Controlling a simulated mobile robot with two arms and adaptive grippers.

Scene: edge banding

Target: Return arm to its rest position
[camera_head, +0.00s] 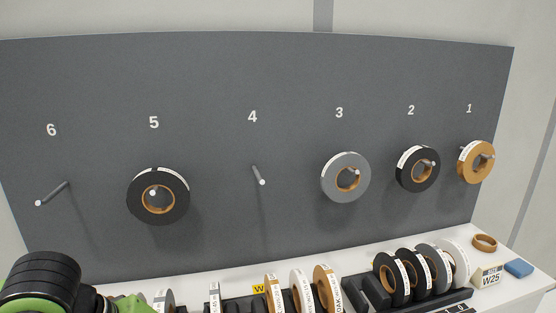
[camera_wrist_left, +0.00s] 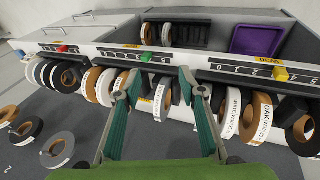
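My left gripper (camera_wrist_left: 155,85) shows in the left wrist view with its two green-sided fingers apart. It is open, and nothing appears held; a white-labelled roll (camera_wrist_left: 161,100) shows behind the gap. In the head view my left arm (camera_head: 40,285) comes in at the lower left corner, and its fingertips are not visible there. My right arm and gripper are in neither view.
The grey board (camera_head: 210,80) has bare pegs at 6 (camera_head: 52,194) and 4 (camera_head: 258,175). Rolls hang on 5 (camera_head: 137,205), 3 (camera_head: 332,187), 2 (camera_head: 405,177) and 1 (camera_head: 465,170). Below, the white shelf (camera_head: 520,283) holds several rolls. A purple bin (camera_wrist_left: 256,40) shows too.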

